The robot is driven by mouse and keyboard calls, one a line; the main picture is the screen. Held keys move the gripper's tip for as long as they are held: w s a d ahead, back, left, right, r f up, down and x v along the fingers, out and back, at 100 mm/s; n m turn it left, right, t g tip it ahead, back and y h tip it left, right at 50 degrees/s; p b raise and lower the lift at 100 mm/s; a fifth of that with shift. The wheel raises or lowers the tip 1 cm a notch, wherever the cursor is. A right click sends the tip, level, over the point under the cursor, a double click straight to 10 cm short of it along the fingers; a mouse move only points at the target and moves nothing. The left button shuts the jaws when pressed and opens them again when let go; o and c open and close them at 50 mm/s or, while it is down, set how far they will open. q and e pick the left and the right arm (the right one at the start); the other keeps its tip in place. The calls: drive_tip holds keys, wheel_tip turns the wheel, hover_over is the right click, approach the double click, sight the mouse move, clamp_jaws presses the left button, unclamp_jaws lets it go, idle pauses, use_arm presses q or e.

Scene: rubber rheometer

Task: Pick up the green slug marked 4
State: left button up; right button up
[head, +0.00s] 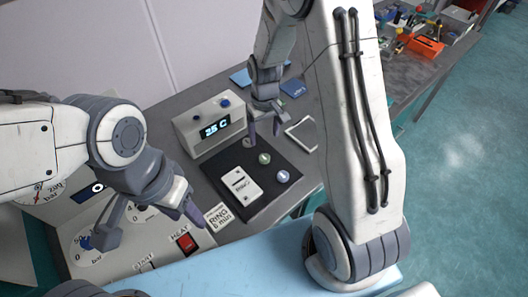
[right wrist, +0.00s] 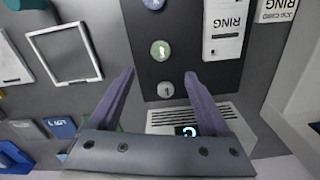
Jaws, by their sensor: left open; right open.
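The green slug (head: 264,158) is a small round disc on the black mat (head: 262,205). It also shows in the right wrist view (right wrist: 160,50); its mark is too small to read surely. A blue-grey slug (head: 282,176) lies on one side of it and a grey slug (right wrist: 165,90) on the other. My right gripper (head: 264,132) is open and empty over the mat's far end. In the right wrist view its fingertips (right wrist: 159,76) straddle the grey slug's column, with the green slug just beyond the tips. My left gripper (head: 150,225) is open and empty above the control panel.
A red HEAT switch (head: 185,242) is on the panel.

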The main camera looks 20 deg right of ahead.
hover_over(265, 157)
wheel_tip(265, 157, down, 5)
drive_tip(key=shift+w+r+p, duration=0.1)
drive_tip(key=shift+r+p, duration=0.05)
drive_tip(key=shift+p, duration=0.25)
drive_tip(key=f+p, duration=0.2)
drive_tip(key=f, duration=0.2)
drive_tip(key=shift+s, duration=0.2)
drive_tip(key=shift+f, duration=0.75)
drive_tip(key=shift+c, duration=0.3)
clamp_jaws()
drive_tip(key=shift+r, duration=0.2)
